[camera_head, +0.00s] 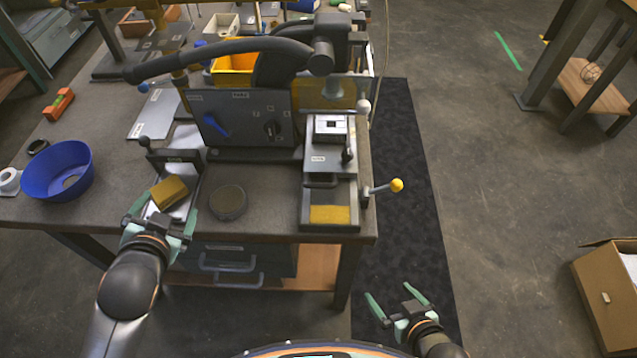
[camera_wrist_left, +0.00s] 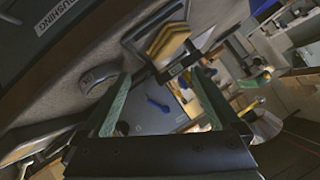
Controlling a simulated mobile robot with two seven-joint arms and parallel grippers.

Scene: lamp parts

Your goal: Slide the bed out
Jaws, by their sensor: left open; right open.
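A small fixture with a dark upright frame and black knob (camera_head: 145,142) stands at the left front of the workbench. Its light flat bed (camera_head: 182,208) sticks out toward the front edge, with a mustard-yellow block (camera_head: 169,192) on it. The block also shows in the left wrist view (camera_wrist_left: 168,42). My left gripper (camera_head: 162,214) is open at the bed's front end, its fingers spread to either side; I cannot tell whether they touch it. My right gripper (camera_head: 395,297) is open and empty, low in front of the bench, over the dark floor mat.
A grey control panel with a blue lever (camera_head: 214,126) stands behind the fixture. A round dark disc (camera_head: 229,202), a blue bowl (camera_head: 58,172) and a grey press with a yellow-ball handle (camera_head: 397,185) are on the bench. A cardboard box (camera_head: 600,300) sits on the floor at right.

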